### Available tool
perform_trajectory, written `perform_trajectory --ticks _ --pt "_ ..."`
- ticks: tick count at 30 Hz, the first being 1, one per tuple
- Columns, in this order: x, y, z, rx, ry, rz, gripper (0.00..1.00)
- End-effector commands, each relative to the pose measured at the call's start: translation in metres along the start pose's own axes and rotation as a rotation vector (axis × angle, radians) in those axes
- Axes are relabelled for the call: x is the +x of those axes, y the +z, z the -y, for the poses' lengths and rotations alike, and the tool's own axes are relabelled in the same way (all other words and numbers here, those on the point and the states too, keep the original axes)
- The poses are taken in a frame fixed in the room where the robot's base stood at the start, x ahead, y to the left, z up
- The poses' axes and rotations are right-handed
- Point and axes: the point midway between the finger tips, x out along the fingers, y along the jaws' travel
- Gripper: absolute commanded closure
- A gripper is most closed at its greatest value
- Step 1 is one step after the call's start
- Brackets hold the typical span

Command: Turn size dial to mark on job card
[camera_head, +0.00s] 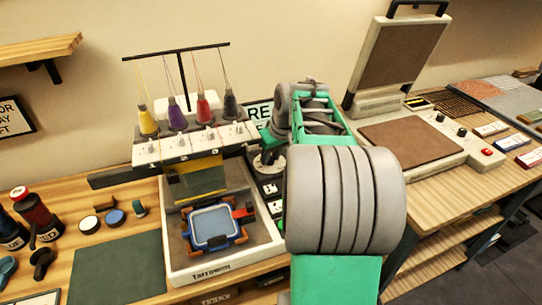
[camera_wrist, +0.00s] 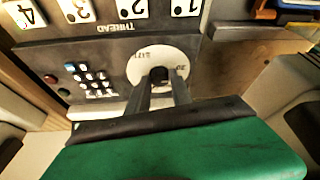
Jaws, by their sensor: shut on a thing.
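The size dial (camera_wrist: 160,53) is a white disc with small dark markings around a dark knob, set on the dark control panel (camera_wrist: 120,60) of the embroidery machine. Its markings are too blurred to read surely. My gripper (camera_wrist: 161,80) is shut on the dial's knob, its two fingers on either side. In the head view the dial (camera_head: 268,168) shows partly beside the machine, with my arm over it.
The panel has a keypad (camera_wrist: 90,80) and numbered thread buttons (camera_wrist: 130,10). The embroidery machine (camera_head: 195,145), with several thread cones and a blue hoop (camera_head: 211,226), stands left of my arm. A heat press (camera_head: 415,135) stands on the right table.

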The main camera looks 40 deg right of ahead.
Motion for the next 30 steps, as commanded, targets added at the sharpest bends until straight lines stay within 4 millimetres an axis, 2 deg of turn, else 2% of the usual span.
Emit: perform_trajectory --ticks 5,6,13,20,23,30 --pt "0.0 0.0 0.0 0.0 0.0 0.0 1.0" --pt "0.0 0.0 0.0 -0.001 0.0 0.0 0.73" --pt "0.0 0.0 0.0 -0.001 0.0 0.0 0.54" --pt "0.0 0.0 0.0 -0.001 -0.001 0.0 0.52" --pt "-0.006 -0.001 -0.001 -0.002 0.001 -0.002 0.52" --pt "-0.053 -0.001 -0.001 -0.001 0.002 -0.003 0.52"
